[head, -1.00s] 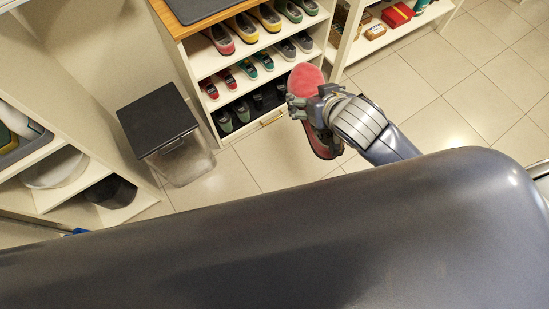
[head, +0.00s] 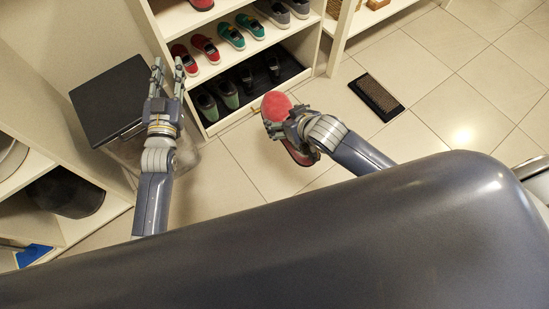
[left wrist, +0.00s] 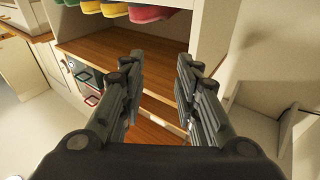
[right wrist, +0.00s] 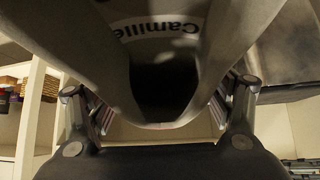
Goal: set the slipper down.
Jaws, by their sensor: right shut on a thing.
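The slipper (head: 277,104) shows a red-pink face in the head view, with a darker part below my right gripper (head: 284,122). My right gripper is shut on it, holding it in front of the shoe cubby (head: 222,122). In the right wrist view the slipper (right wrist: 165,28) fills the upper middle, grey with a dark opening and lettering, between the fingers. My left gripper (head: 167,75) is open and empty, left of the cubby's shoes. The left wrist view shows its two fingers (left wrist: 160,80) apart, with wooden shelf boards (left wrist: 150,50) beyond.
The cubby's bottom shelf has a dark mat (head: 291,72) with several dark shoes; red, green and grey shoes stand above. A dark-lidded bin (head: 115,95) is beside my left arm. A brown-black mat (head: 377,97) lies on the tiled floor at right, with clear tiles around it.

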